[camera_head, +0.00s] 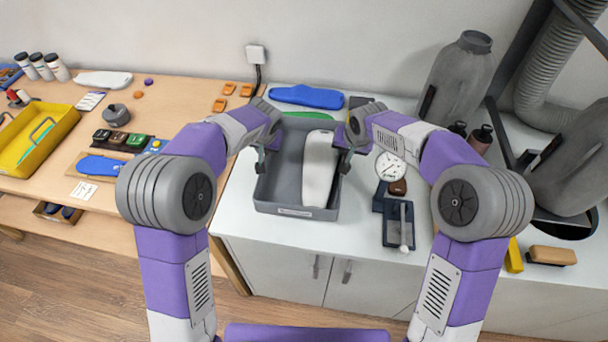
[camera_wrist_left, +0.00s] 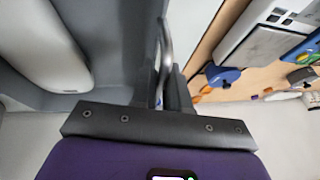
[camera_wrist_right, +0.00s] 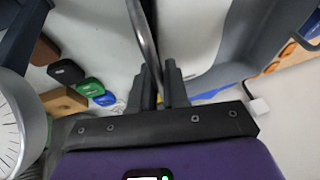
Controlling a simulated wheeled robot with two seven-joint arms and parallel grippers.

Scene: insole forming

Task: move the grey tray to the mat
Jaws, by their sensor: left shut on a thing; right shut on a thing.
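The grey tray (camera_head: 278,190) is at the left part of the white counter, close to its front edge. A long white rounded piece (camera_head: 319,168) lies in it; it also shows in the left wrist view (camera_wrist_left: 45,45). My left gripper (camera_head: 261,160) is shut on the tray's left handle (camera_wrist_left: 166,50). My right gripper (camera_head: 346,163) is shut on its right handle (camera_wrist_right: 143,38). The tray looks level; I cannot tell whether it touches the counter. I cannot make out the mat for certain.
Behind the tray lie a blue insole (camera_head: 306,97) and a green piece (camera_head: 307,115). A dial gauge (camera_head: 390,167) and a dark fixture (camera_head: 398,223) stand to its right.

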